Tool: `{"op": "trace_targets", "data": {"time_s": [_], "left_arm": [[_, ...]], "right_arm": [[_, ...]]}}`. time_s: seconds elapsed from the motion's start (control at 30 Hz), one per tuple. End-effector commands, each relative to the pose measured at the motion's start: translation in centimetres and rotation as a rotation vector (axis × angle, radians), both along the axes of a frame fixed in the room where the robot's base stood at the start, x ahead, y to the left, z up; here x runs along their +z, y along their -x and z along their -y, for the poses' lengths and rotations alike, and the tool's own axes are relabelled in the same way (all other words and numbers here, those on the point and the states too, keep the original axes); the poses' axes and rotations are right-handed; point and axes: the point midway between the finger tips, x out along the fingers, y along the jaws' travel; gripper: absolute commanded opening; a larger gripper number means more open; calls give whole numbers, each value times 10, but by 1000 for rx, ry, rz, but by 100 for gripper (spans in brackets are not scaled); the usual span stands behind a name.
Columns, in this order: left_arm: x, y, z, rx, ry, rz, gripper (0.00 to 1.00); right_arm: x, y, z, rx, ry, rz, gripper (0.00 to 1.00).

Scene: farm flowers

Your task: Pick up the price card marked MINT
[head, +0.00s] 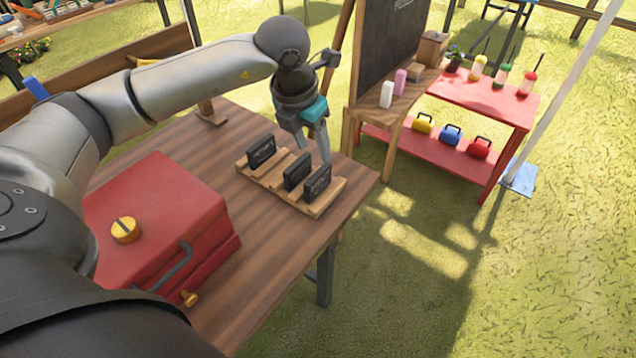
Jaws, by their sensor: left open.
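Three small black cards stand upright in a slotted wooden rack (330,199) on the brown table: a left card (262,152), a middle card (296,171) and a right card (318,182). Their lettering is too small to read, so I cannot tell which is marked MINT. My left gripper (314,154) points down with its fingers apart and empty. Its fingertips are close to the far side of the rack, by the middle and right cards in the picture. I cannot tell whether they touch anything. My right gripper is not in view.
A red box (160,205) with a yellow knob and dark handle fills the table's left part. A chalkboard (388,40) stands beyond the table's far edge. A red shelf (500,95) with bottles and small cases is at the right. Bare tabletop (260,232) lies in front of the rack.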

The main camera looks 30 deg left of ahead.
Motion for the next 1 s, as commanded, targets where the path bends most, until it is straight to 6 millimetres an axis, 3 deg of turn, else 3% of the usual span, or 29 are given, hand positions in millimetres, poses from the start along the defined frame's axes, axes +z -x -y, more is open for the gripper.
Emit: {"op": "trace_targets", "data": {"time_s": [0.1,0.37,0.63,1.0], "left_arm": [[-23,-5,1,-1,2,-2,55],[-42,-11,1,-2,3,-1,55],[-80,-18,-3,-1,3,-2,55],[-88,-21,-3,-3,2,1,54]], "right_arm": [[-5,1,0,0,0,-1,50],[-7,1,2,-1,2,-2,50],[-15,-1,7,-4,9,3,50],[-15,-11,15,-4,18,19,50]]}}
